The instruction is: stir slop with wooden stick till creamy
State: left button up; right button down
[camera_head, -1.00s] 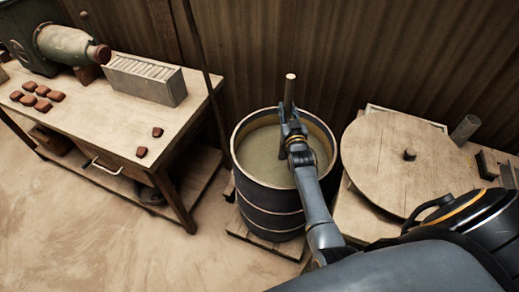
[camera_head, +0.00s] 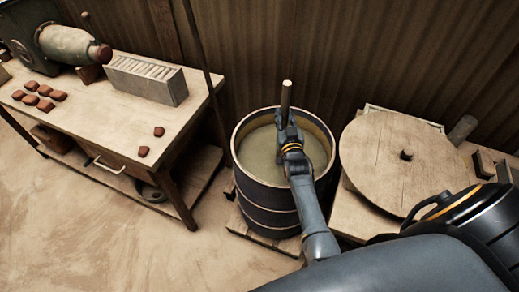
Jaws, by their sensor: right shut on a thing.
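The slop (camera_head: 259,155) is a grey-green liquid that fills most of a dark barrel (camera_head: 267,205) with pale hoops. The wooden stick (camera_head: 287,94) stands nearly upright in the barrel, its pale top above the rim. My right gripper (camera_head: 283,119) is shut on the stick, over the back middle of the barrel. The stick's lower part is hidden by my gripper and arm. My left gripper is out of view.
A round wooden lid (camera_head: 385,165) with a knob lies on a stand right of the barrel. A wooden table (camera_head: 95,110) at left holds a slotted block (camera_head: 145,82), several red-brown tiles and a machine (camera_head: 65,45). A corrugated wall (camera_head: 300,40) stands behind. Sandy floor at front left is clear.

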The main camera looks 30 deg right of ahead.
notch_tip(320, 180, up, 20)
jog(key=p, duration=1.8)
jog(key=shift+r, duration=0.2)
jog(key=shift+f, duration=0.1)
